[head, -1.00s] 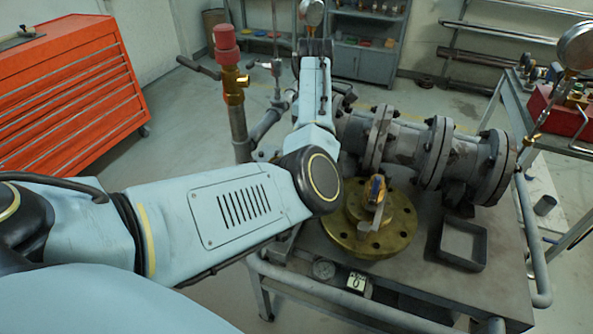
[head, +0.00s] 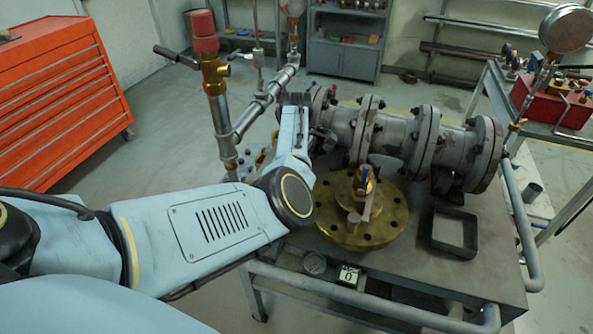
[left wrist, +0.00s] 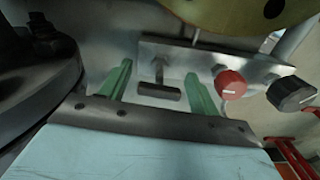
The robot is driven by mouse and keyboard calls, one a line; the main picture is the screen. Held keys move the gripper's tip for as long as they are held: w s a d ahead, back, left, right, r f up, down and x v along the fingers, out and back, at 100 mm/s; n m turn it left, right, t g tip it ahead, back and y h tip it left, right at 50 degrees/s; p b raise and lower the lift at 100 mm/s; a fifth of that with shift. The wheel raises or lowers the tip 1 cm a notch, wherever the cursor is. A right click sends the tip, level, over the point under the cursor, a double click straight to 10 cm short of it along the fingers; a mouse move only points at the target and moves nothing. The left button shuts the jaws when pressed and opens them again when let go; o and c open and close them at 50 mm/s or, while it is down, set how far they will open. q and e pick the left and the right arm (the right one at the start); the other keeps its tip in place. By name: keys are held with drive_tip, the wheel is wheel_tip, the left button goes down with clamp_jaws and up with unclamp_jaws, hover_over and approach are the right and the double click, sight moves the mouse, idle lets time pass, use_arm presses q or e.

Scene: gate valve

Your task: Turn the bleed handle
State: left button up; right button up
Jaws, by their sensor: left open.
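In the left wrist view a small dark T-shaped handle (left wrist: 159,91) stands out from a grey metal plate (left wrist: 185,58). It looks like the bleed handle, though no label shows. My left gripper (left wrist: 158,73) has two green fingers, spread apart, one on each side of the T-handle in the picture. I cannot tell whether either finger touches it. In the head view my left arm reaches over the bench toward the pipework, and its fingertips are hidden. My right gripper is not in view.
A red knob (left wrist: 230,84) and a black knob (left wrist: 291,94) sit on the plate right of the fingers. The head view shows a brass flange (head: 385,228), grey flanged pipe (head: 395,135), a red-capped vertical pipe (head: 215,95) and a square black tray (head: 455,248) on the bench.

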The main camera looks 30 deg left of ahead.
use_arm(q)
drive_tip(key=c, duration=1)
